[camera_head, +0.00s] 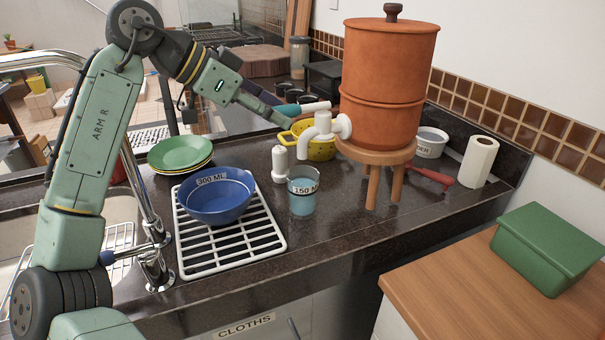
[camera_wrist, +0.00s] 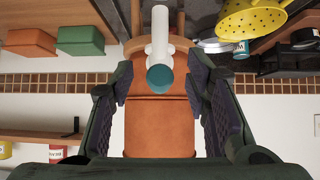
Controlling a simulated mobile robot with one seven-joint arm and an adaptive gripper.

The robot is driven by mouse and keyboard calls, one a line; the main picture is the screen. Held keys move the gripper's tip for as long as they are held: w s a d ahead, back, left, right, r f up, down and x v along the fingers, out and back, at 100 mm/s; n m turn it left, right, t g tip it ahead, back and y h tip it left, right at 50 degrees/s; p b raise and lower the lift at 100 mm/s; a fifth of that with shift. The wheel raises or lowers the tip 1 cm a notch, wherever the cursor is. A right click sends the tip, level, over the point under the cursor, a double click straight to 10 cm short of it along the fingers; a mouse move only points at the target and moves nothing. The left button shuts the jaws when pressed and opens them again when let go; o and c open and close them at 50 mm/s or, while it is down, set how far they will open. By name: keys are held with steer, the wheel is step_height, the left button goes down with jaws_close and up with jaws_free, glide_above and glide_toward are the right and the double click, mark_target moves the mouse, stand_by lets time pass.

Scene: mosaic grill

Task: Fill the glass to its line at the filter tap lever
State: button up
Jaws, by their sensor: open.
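A clear glass (camera_head: 302,203) labelled "150 ML" stands upright on the dark counter under the white tap spout (camera_head: 304,149), with bluish content in it. Its fill line cannot be made out clearly, and I see no stream. The tap belongs to a terracotta filter (camera_head: 386,85) on a wooden stool. Its lever (camera_head: 316,106) is white with a teal end, pointing towards my gripper. In the wrist view the lever's teal tip (camera_wrist: 160,79) lies between the spread fingers of my gripper (camera_wrist: 159,88), with gaps on both sides. My gripper is open and empty.
A blue bowl (camera_head: 217,200) labelled "300 ML" sits on a white rack (camera_head: 205,264) left of the glass. Green plates (camera_head: 180,153) lie further left.

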step_height(320, 180, up, 5)
steer(key=p, duration=0.4)
steer(key=shift+p, duration=0.4)
steer(key=shift+r, duration=1)
